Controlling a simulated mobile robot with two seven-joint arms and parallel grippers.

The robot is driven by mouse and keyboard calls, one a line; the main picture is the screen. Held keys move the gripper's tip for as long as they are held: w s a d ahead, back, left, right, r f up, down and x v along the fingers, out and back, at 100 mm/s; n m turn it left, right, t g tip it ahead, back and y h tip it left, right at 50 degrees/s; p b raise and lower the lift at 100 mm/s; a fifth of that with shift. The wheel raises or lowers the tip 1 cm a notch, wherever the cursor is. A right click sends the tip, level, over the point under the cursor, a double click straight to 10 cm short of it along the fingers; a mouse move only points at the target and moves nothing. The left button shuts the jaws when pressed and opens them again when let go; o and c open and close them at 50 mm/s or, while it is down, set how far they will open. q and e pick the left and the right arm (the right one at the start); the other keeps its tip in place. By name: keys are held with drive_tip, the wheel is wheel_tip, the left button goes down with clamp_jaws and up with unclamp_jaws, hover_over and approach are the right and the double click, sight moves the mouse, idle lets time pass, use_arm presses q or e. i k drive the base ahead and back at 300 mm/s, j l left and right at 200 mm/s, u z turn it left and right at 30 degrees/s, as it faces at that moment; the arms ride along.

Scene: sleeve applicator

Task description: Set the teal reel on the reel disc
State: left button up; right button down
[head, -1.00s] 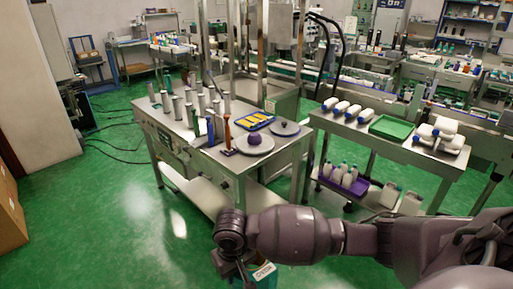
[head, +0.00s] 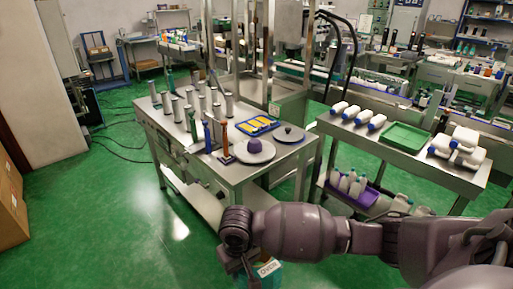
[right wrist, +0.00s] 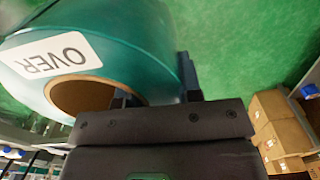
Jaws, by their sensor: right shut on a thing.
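The teal reel (head: 270,273) hangs in my right gripper (head: 247,268) at the bottom of the head view, in front of the steel table and partly hidden by the gripper. In the right wrist view the reel (right wrist: 125,35) fills the upper left, with a white label reading OVER and a brown core. My right gripper (right wrist: 160,88) is shut on its wall, one finger in the core and one outside. Two grey discs lie on the table: the near one (head: 262,157) has a purple cone, the far one (head: 296,138) a small dark knob. My left gripper is not in view.
The steel table (head: 228,176) also bears several upright grey cylinders (head: 189,115), a blue and an orange post (head: 224,138), and a blue tray with yellow items (head: 258,125). A second table to the right holds a green tray (head: 405,138) and white bottles. Green floor is free at left.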

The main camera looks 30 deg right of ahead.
sight(255, 149)
drive_tip(key=i+l, duration=0.15)
drive_tip(key=l, duration=0.25)
drive_tip(key=i+l+u, duration=0.1)
drive_tip(key=l, duration=0.3)
drive_tip(key=i+l, duration=0.1)
drive_tip(key=l, duration=0.25)
